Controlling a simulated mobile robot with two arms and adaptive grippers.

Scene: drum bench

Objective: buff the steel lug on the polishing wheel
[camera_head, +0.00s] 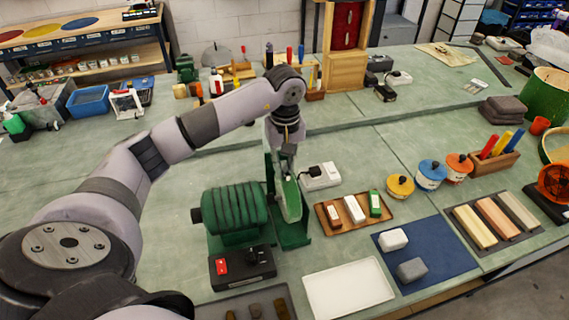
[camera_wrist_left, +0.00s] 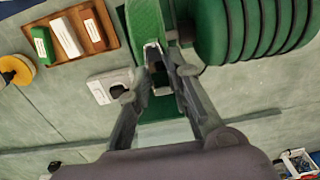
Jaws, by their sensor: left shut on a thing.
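The polisher has a ribbed green motor (camera_head: 235,213) and, at its right side, a wheel under a green guard (camera_head: 291,199). In the left wrist view the motor (camera_wrist_left: 245,25) is at upper right and the guard (camera_wrist_left: 147,22) at top centre. My left gripper (camera_head: 287,151) is just above and behind the wheel area. In the left wrist view its fingers (camera_wrist_left: 163,62) close on a small metal piece, the steel lug (camera_wrist_left: 157,72), at the guard's edge. I cannot tell whether the lug touches the wheel. My right gripper is not in view.
A black switch box (camera_head: 243,268) with a red button stands before the motor. A wooden tray (camera_head: 354,214) with several bars lies to the right. A blue mat (camera_head: 428,255) holds a white and a grey block. A white tray (camera_head: 348,288) is empty at the front.

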